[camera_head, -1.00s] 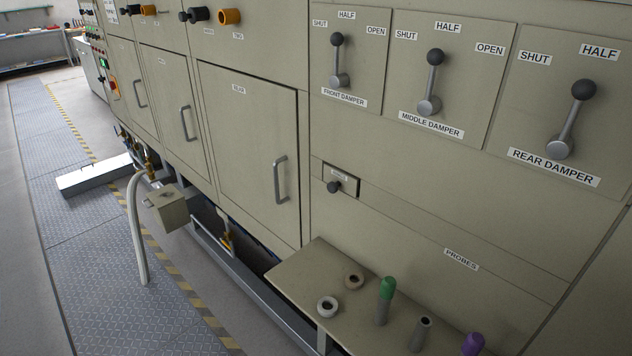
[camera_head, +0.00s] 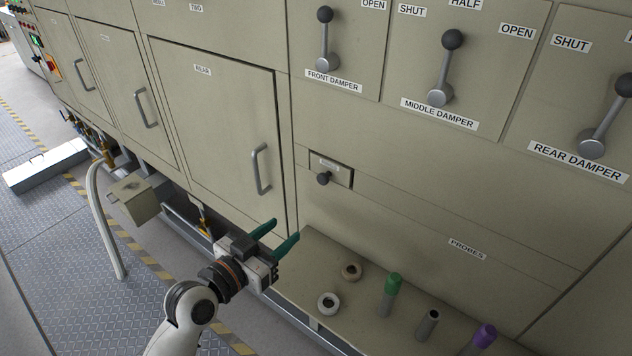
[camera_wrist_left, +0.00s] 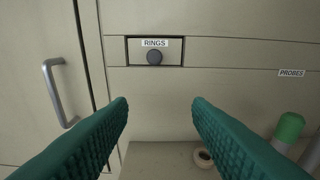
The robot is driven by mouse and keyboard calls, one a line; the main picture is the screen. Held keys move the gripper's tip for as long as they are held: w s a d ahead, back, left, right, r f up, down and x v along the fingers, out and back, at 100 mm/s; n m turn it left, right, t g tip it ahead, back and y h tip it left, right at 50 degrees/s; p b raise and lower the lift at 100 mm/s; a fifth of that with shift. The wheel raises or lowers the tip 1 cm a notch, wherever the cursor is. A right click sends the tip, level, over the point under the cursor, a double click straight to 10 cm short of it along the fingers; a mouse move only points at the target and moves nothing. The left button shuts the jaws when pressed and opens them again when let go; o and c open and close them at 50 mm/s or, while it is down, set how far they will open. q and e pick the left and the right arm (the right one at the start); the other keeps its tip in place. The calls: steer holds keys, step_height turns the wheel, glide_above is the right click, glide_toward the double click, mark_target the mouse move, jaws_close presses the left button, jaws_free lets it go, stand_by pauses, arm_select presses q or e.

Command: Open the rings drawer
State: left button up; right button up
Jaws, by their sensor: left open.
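My right gripper is not in view.
A shelf (camera_head: 300,285) below the drawer holds two rings (camera_head: 328,303) and several probes (camera_head: 390,295). The rear door handle (camera_head: 261,169) sticks out left of the drawer. Damper levers (camera_head: 441,70) are above. The PROBES panel (camera_head: 466,249) is to the right.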

mark_target(321, 180)
arm_select(q)
steer(key=shift+t+h, duration=0.4)
steer(key=shift+t, duration=0.2)
steer(key=r+x, duration=0.1)
steer(key=x, duration=0.3)
steer(key=r+p+x, duration=0.1)
steer(key=x, duration=0.3)
steer(key=r+p+x, duration=0.1)
steer(key=x, duration=0.3)
steer(key=shift+w+a, duration=0.3)
steer(key=shift+w, duration=0.2)
steer(key=shift+w+d+f, duration=0.1)
steer(key=shift+w+d, duration=0.25)
steer(key=shift+w, duration=0.05)
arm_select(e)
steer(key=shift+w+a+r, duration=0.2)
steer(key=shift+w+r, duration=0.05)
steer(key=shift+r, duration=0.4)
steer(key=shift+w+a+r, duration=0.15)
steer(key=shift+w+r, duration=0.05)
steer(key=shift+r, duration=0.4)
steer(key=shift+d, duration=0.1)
arm_select(q)
steer(key=shift+c, duration=0.7)
steer(key=shift+a+p, duration=0.1)
steer(key=shift+p, duration=0.2)
jaws_close()
